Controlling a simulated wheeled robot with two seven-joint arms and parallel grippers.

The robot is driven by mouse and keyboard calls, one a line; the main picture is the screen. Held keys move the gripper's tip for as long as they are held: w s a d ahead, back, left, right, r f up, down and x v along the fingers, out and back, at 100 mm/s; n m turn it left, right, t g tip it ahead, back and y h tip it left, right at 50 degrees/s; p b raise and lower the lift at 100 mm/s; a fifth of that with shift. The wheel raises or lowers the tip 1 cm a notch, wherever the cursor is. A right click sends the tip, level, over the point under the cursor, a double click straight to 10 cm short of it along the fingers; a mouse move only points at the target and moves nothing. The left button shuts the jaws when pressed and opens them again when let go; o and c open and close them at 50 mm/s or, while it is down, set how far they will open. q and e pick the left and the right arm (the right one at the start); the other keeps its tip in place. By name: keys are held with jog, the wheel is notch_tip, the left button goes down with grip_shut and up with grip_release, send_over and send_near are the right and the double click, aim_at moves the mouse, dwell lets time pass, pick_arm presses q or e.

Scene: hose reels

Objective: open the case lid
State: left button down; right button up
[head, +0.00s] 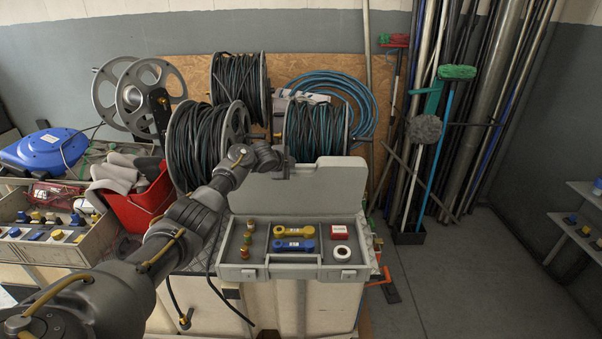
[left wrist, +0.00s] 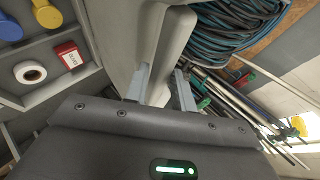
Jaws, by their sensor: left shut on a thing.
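The grey case (head: 244,271) stands on a pale cabinet with its lid (head: 320,190) raised, standing up near upright at the back. My left arm reaches in from the left. My left gripper (head: 284,164) is at the upper edge of the lid. In the left wrist view, the fingers of my left gripper (left wrist: 163,86) are on either side of the edge of the lid (left wrist: 150,35), shut on it. My arm hides part of the lid's left side. My right gripper is not in view.
Hose reels (head: 316,130) stand close behind the lid. A red bin (head: 143,205) is at left; the floor at right is free.

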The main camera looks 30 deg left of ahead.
pick_arm(q)
jog(key=shift+w+r, duration=0.25)
jog(key=shift+w, duration=0.05)
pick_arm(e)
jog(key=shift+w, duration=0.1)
pick_arm(q)
jog(key=c, duration=1.3)
grip_release()
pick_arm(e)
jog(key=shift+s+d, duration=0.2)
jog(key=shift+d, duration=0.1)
pick_arm(q)
jog(key=shift+s, duration=0.1)
jog(key=b+v, duration=0.1)
jog(key=v, duration=0.9)
jog(key=shift+s+r, duration=0.2)
jog(key=shift+s, duration=0.15)
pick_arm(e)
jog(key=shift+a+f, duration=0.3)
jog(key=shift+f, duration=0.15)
